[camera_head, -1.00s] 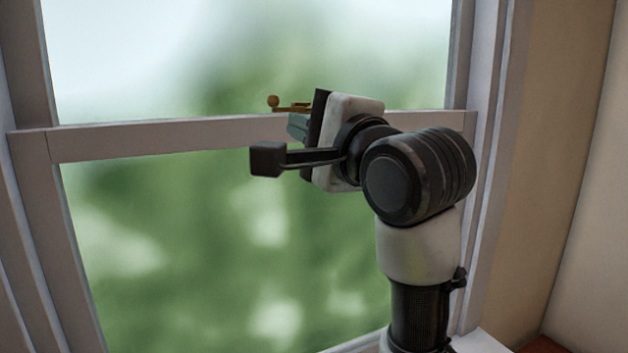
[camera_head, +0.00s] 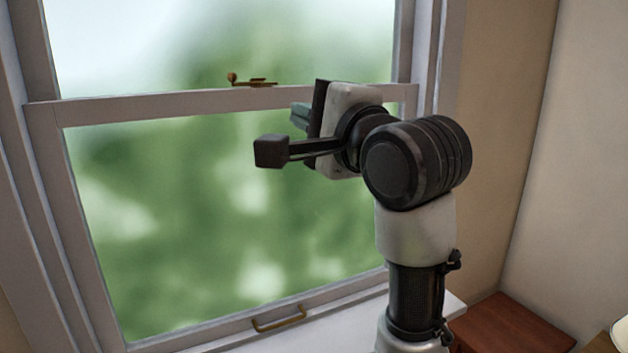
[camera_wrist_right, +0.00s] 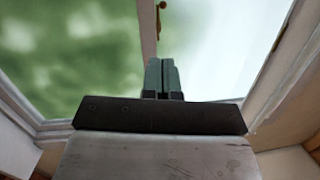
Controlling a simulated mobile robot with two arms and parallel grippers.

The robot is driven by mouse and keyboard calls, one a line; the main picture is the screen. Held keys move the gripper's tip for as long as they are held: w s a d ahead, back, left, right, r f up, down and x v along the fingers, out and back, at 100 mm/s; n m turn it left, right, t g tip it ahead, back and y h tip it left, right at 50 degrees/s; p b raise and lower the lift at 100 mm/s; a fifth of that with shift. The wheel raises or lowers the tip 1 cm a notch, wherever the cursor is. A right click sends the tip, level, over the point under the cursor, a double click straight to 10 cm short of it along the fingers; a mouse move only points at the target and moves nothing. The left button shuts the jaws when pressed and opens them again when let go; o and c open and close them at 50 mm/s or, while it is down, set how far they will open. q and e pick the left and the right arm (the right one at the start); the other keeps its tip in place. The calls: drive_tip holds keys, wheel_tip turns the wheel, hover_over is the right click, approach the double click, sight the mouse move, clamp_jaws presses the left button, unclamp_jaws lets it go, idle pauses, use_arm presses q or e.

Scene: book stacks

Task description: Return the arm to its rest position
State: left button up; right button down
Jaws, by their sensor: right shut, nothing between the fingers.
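My right arm rises at the right of the middle in the head view, bent at its black joint. My right gripper (camera_head: 299,115) points left toward the window and is shut and empty. In the right wrist view its two grey-green fingers (camera_wrist_right: 162,75) lie together. In the head view the gripper is in front of the window's middle rail, to the right of the brass latch (camera_head: 252,81) and apart from it. My left gripper is not in view.
The window (camera_head: 75,108) has a pale frame and a blurred green view outside. A brass handle (camera_head: 279,319) is on its bottom rail. A reddish-brown wooden surface (camera_head: 508,328) is at the lower right, beside the beige wall (camera_head: 500,120).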

drive_tip(key=d+f+n+g+h, duration=0.15)
drive_tip(key=d+f, duration=0.25)
drive_tip(key=f, duration=0.8)
drive_tip(key=d+f+n+g+h, duration=0.1)
drive_tip(key=d+f+g+h, duration=0.15)
drive_tip(key=f, duration=0.85)
drive_tip(key=d+f+n+g+h, duration=0.1)
drive_tip(key=d+f+n+h, duration=0.2)
drive_tip(key=f, duration=0.9)
drive_tip(key=s+d+f+n+g+h, duration=0.2)
drive_tip(key=s+d+f+n+g, duration=0.3)
drive_tip(key=s+f, duration=0.7)
drive_tip(key=s+d+f+n+g+h, duration=0.2)
drive_tip(key=s+d+f+n, duration=0.3)
drive_tip(key=s+f, duration=0.7)
wheel_tip(320, 180, down, 23)
drive_tip(key=s+d+m+g, duration=0.1)
drive_tip(key=s+g, duration=0.1)
drive_tip(key=s, duration=0.1)
drive_tip(key=s+d+f, duration=0.3)
drive_tip(key=s+f, duration=1.3)
drive_tip(key=shift+g, duration=0.4)
